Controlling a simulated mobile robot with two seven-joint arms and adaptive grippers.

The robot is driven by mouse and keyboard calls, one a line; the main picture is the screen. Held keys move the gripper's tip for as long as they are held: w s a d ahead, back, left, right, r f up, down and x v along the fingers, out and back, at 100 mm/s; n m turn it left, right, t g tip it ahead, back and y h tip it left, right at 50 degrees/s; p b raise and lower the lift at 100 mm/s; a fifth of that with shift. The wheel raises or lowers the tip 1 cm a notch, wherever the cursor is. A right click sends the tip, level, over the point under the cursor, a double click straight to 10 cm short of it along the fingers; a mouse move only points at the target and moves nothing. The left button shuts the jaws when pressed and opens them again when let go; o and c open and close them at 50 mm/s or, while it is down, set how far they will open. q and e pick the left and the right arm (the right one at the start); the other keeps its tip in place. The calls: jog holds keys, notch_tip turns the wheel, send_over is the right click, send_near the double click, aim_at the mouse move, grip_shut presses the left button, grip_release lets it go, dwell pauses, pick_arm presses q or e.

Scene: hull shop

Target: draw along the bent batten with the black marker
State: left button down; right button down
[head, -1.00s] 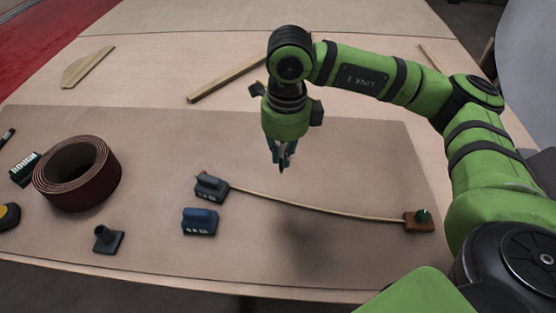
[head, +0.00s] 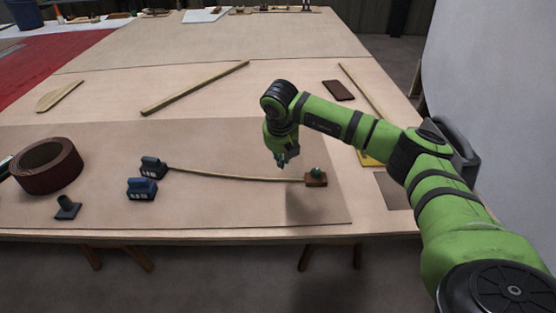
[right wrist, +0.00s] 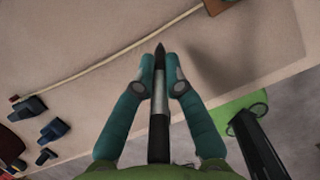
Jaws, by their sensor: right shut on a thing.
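The thin pale batten (head: 230,176) lies in a slight curve on the brown sheet (head: 220,212). Its left end is at a dark blue weight (head: 153,167). Its right end is at a brown block (head: 316,181) with a green knob. My right gripper (head: 283,163) hangs above the sheet, over the far side of the batten near the block. In the right wrist view the gripper (right wrist: 161,76) is shut on the black marker (right wrist: 159,130), whose dark tip points forward, apart from the batten (right wrist: 105,61). My left gripper is not in view.
A second blue weight (head: 142,190) stands just in front of the first. A brown coil (head: 48,168) and a dark knobbed piece (head: 67,208) are at the left. A wooden strip (head: 195,88) lies behind. The sheet's middle is clear.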

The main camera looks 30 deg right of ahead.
jog(key=shift+w+f+b, duration=0.2)
jog(key=shift+f+b, duration=0.15)
jog(key=shift+f, duration=0.35)
jog(key=shift+f+b, duration=0.6)
jog(key=shift+f, duration=0.3)
jog(key=shift+f+b, duration=0.5)
jog(key=shift+f, duration=0.55)
pick_arm(q)
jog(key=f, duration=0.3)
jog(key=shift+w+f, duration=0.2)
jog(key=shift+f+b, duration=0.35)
jog(key=shift+b, duration=0.15)
pick_arm(e)
jog(key=shift+f, duration=0.3)
jog(key=shift+a, duration=0.2)
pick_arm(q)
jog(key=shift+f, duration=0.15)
pick_arm(e)
jog(key=shift+w+a, duration=0.3)
jog(key=shift+a, duration=0.1)
